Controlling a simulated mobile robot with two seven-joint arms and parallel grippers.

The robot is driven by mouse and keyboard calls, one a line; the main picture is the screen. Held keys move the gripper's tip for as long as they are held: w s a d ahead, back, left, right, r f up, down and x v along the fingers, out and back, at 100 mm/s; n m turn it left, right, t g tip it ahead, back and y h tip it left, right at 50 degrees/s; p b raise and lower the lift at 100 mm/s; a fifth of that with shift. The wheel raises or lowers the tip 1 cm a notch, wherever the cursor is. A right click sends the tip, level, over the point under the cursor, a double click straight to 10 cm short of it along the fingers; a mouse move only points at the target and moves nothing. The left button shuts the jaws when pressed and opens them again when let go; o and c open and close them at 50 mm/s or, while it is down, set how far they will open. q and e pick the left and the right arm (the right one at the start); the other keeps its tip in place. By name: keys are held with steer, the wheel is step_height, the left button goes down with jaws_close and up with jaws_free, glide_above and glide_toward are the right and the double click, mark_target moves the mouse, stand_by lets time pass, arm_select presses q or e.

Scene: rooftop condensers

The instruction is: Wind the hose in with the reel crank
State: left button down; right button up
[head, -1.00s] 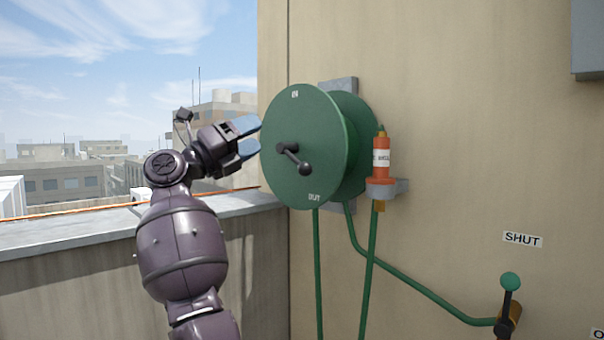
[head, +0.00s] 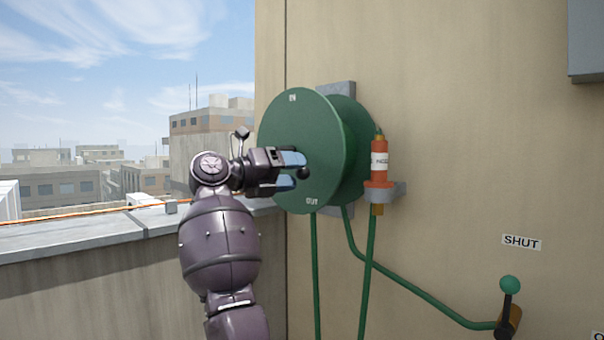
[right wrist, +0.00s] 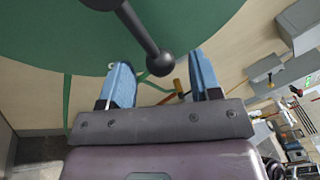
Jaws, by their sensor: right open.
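The green hose reel (head: 325,130) is mounted on the wall, with "IN" at its top and "OUT" at its bottom. My right gripper (head: 302,171) is open at the front of the reel. The crank's black knob (head: 304,173) shows by its fingertips; the gripper hides most of the crank arm. In the right wrist view the crank arm (right wrist: 138,30) runs down to the knob (right wrist: 160,63), which lies ahead of and between the open blue fingers (right wrist: 162,85). The green hose (head: 317,270) hangs below the reel. My left gripper is not in view.
An orange nozzle (head: 380,160) stands in a grey holder (head: 396,190) right of the reel. A green-knobbed lever (head: 509,284) is lower right, below a "SHUT" label (head: 521,242). A parapet (head: 90,243) runs along the left. A grey box (head: 588,40) is at upper right.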

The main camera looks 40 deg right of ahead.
steer(key=shift+x, duration=1.45)
jaws_close()
